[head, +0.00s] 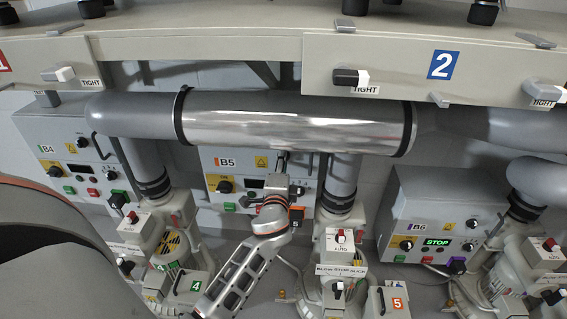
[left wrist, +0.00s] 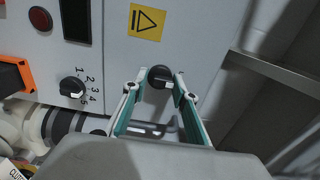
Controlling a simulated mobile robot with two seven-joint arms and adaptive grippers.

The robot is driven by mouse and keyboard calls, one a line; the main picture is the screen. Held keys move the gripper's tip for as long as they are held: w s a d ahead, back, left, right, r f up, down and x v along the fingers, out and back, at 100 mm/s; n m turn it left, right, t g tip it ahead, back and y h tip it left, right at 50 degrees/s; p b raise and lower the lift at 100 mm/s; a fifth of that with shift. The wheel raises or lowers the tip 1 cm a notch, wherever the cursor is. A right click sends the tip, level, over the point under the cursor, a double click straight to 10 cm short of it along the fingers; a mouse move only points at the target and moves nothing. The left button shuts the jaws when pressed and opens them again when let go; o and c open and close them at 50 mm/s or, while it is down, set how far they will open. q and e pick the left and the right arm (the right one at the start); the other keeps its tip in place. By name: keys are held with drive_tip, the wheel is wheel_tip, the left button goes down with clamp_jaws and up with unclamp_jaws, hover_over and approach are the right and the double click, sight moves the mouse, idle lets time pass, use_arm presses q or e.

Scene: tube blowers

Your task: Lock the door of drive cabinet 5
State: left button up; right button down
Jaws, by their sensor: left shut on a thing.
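Drive cabinet B5 (head: 238,163) is the grey box in the middle of the head view, partly behind the silver pipe and my arm. My left gripper (head: 276,186) is in front of its face. In the left wrist view, my left gripper (left wrist: 160,88) has its two teal-padded fingers on either side of a small black knob (left wrist: 160,77) on the cabinet face (left wrist: 190,45), shut on it. A yellow label (left wrist: 146,21) is above the knob. The door looks flush, though its edges are partly hidden. My right gripper is not in view.
A numbered dial (left wrist: 72,88) and an orange-framed part (left wrist: 15,76) are left of my fingers. Cabinets B4 (head: 60,133) and B6 (head: 440,205) stand either side. The silver pipe (head: 295,122) crosses above my gripper; the white blower (head: 335,245) stands to its right.

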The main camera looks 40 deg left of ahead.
use_arm(q)
drive_tip(key=shift+w+d+r, duration=0.1)
drive_tip(key=shift+w+r, duration=0.05)
drive_tip(key=shift+r, duration=0.6)
drive_tip(key=o, duration=0.9)
drive_tip(key=shift+f, duration=0.15)
drive_tip(key=shift+f, duration=0.15)
drive_tip(key=v, duration=1.2)
